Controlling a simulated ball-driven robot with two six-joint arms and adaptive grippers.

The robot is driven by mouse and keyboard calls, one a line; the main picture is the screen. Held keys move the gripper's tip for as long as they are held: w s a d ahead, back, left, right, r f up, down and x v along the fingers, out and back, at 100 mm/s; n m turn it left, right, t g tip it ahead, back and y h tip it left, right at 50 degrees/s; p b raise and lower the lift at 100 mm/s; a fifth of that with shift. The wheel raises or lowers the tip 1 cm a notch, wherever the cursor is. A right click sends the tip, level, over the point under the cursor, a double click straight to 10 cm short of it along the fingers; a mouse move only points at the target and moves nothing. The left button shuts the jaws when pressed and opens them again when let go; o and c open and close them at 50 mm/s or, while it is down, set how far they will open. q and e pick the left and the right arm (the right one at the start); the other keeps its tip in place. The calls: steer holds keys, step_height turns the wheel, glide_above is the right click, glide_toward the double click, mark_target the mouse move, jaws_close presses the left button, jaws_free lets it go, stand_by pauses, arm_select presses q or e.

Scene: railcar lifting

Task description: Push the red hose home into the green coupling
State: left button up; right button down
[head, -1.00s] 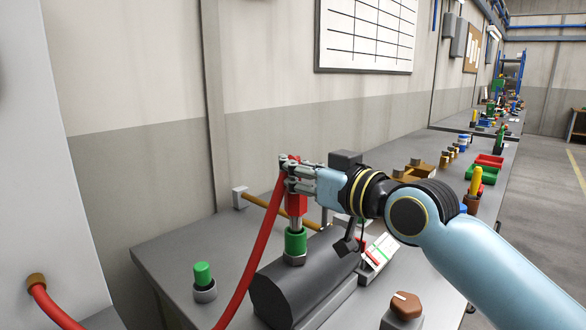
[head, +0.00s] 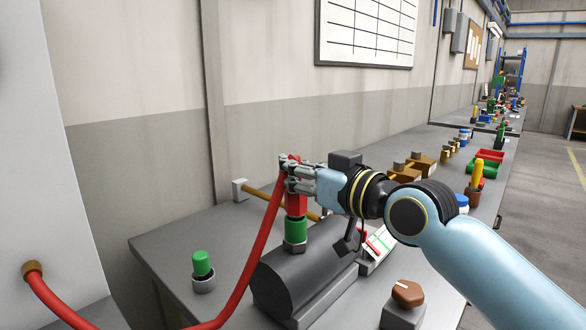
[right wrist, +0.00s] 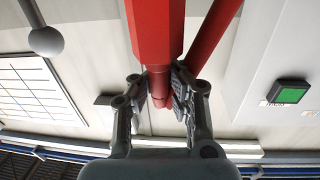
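The red hose (head: 258,250) loops up from below to a thick red end fitting (head: 296,206), which points down. My right gripper (head: 291,178) is shut around the upper part of this fitting. In the right wrist view its two fingers (right wrist: 163,95) flank the red neck below the wider red body (right wrist: 155,30). The green coupling (head: 296,230) stands upright on the dark grey cylinder (head: 305,268). The fitting is directly above it and appears to meet its top, with no gap visible. The left gripper is not in view.
A green-capped post (head: 202,265) stands on the bench at left. A brown knob on a grey block (head: 406,295) is at front right. A brown bar (head: 265,194) runs behind the coupling. A white panel (head: 40,150) carries the hose's other end.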

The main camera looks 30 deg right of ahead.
steer(key=shift+f, duration=0.15)
steer(key=c, duration=1.4)
jaws_free()
steer(key=shift+v, duration=3.75)
